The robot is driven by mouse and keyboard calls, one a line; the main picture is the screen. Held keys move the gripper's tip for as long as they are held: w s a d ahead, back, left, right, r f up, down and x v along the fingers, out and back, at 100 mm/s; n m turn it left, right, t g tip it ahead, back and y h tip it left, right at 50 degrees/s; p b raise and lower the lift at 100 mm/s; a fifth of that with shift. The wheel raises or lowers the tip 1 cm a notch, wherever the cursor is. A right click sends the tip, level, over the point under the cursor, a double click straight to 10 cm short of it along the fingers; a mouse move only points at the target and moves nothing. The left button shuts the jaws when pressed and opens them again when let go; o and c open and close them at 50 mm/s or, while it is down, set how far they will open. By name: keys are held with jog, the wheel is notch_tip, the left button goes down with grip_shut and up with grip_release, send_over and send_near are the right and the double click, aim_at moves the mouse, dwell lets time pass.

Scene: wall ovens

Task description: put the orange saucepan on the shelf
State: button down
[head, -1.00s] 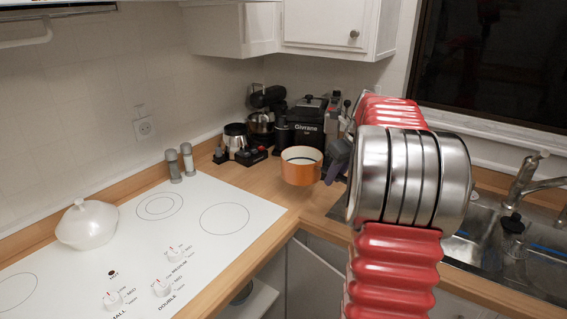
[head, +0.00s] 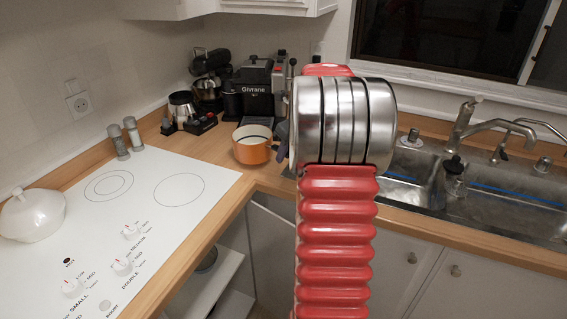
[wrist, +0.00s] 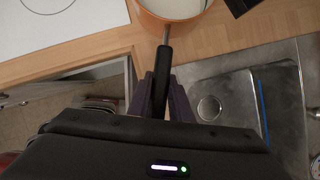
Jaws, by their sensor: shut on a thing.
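The orange saucepan (head: 254,152) has a pale inside. In the head view it is upright, at or just above the wooden counter near the corner; I cannot tell if it touches. My gripper (head: 281,150) is just right of it, partly hidden behind my arm. In the wrist view, my gripper's two purple fingers (wrist: 162,98) are shut on the saucepan's black handle (wrist: 163,66), with part of the orange body (wrist: 155,18) at the top edge. White shelf boards (head: 208,284) show in an open space under the counter, left of my arm.
A white cooktop (head: 140,210) with a white lidded pot (head: 32,214) and two shakers is at the left. A black coffee machine (head: 254,90) and other appliances stand behind the saucepan. A metal sink (head: 470,190) with taps is at the right.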

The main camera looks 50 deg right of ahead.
jog(key=shift+f, duration=1.65)
jog(key=c, duration=1.6)
grip_release()
jog(key=v, duration=1.2)
jog(key=shift+a, duration=0.15)
